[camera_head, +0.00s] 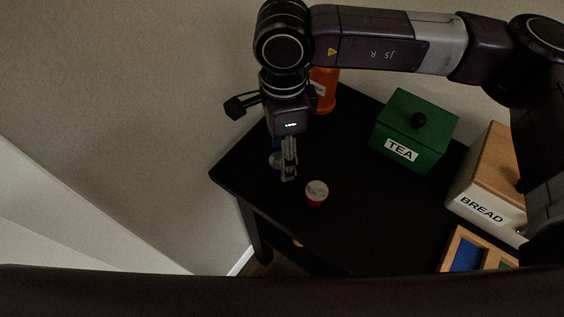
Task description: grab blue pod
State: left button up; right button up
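A small round pod (274,160) with a bluish grey look sits on the black table, close to its left corner. My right gripper (289,176) points down right beside it and hides part of it. The gripper's fingers are seen nearly edge-on, so I cannot tell whether they are open or touch the pod. A red pod with a pale lid (316,192) stands a little to the right and nearer. My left gripper is not in view.
An orange bottle (324,92) stands behind my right gripper. A green TEA box (414,130), a BREAD box (484,190) and a wooden tray with compartments (450,252) stand on the right. The black table (372,226) is clear in the middle front.

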aim_at(278, 160)
jog(key=f, duration=0.2)
jog(key=a+f+p, duration=0.1)
jog(key=shift+w+f, duration=0.25)
jog(key=shift+f, duration=0.05)
jog(key=shift+s+d+f, duration=0.1)
jog(key=shift+d+f, duration=0.1)
jog(key=shift+d, duration=0.05)
jog(key=shift+c, duration=0.7)
jog(key=shift+a, duration=0.1)
jog(key=c, duration=0.5)
jog(key=shift+c, duration=1)
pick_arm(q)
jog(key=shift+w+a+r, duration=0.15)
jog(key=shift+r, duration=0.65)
pick_arm(e)
jog(key=shift+c, duration=0.2)
